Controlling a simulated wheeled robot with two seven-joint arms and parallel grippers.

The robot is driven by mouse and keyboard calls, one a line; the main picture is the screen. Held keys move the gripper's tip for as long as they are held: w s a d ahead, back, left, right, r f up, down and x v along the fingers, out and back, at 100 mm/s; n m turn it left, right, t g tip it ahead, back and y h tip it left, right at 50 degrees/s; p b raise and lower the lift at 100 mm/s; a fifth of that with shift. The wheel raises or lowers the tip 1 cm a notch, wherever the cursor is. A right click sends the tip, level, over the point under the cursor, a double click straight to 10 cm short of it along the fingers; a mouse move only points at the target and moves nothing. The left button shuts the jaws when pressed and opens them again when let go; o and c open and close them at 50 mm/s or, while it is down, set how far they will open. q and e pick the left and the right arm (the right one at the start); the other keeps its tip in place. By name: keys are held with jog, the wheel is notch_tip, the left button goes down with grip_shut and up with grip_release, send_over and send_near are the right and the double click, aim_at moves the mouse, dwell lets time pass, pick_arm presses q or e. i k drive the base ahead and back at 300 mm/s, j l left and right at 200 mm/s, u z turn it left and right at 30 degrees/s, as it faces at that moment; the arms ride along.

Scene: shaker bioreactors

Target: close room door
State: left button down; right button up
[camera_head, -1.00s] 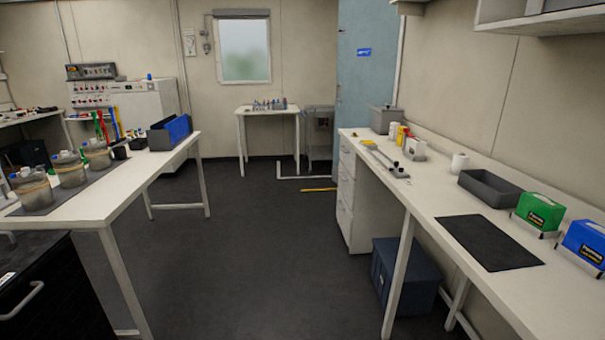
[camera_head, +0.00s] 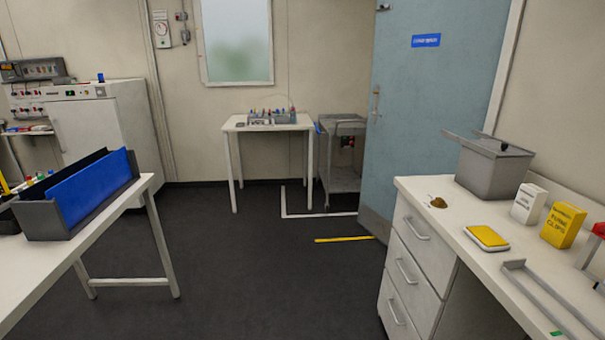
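The room door (camera_head: 428,120) is a light blue panel at the right of the back part of the room. It stands swung open into the room, with its right edge by the frame (camera_head: 507,75) on the right wall. A metal handle (camera_head: 376,104) sits near its left edge, and a blue sign (camera_head: 425,41) is high on it. The counter hides part of its lower right. Neither of my grippers is in view.
A white counter with drawers (camera_head: 414,258) stands at the right in front of the door. A white bench (camera_head: 92,232) is at the left. A small table (camera_head: 267,126) and a metal cart (camera_head: 342,160) stand at the back. The dark floor (camera_head: 262,270) between is clear, with a yellow strip (camera_head: 344,239).

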aim_at(435, 63)
jog(key=i, duration=3.3)
jog(key=i+l+z, duration=0.3)
jog(key=i, duration=0.45)
jog(key=i+l+z, duration=0.1)
jog(key=i+z, duration=0.25)
jog(key=i, duration=0.45)
